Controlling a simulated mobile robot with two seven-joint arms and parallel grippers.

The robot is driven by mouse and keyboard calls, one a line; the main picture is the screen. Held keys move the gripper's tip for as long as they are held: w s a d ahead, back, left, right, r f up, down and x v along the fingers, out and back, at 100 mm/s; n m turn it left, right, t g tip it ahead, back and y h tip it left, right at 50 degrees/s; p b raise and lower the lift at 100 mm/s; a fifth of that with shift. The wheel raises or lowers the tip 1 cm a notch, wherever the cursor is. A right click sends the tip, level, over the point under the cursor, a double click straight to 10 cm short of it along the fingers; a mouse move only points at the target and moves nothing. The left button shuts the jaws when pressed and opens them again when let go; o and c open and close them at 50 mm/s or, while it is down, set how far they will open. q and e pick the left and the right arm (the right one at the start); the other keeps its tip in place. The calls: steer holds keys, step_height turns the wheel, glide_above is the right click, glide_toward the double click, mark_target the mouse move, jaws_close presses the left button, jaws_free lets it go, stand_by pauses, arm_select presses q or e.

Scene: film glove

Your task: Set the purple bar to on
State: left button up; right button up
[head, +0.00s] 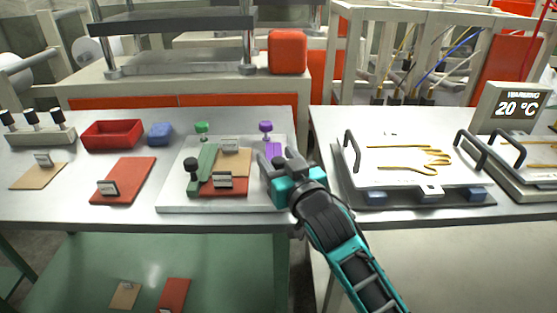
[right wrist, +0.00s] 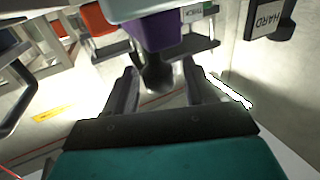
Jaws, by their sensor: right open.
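The purple bar (head: 275,151) is on the grey switch board (head: 172,198), partly hidden behind my right gripper in the head view. A purple knob (head: 266,127) stands at its far end. In the right wrist view the purple bar (right wrist: 160,37) shows at the top, with a dark knob (right wrist: 156,72) below it. My right gripper (head: 269,160) is open at the bar's near end. Its fingers stand either side of the dark knob in the right wrist view; I cannot tell whether they touch it. My left gripper is not in view.
On the same board are a green bar (head: 204,168) with a black knob (head: 192,164), and tan and red plates with small labels. A red tray (head: 112,134) and blue block (head: 160,134) stand left. A glove press plate (head: 385,155) with black handles stands right.

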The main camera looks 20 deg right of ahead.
steer(key=shift+c, duration=0.2)
jaws_close()
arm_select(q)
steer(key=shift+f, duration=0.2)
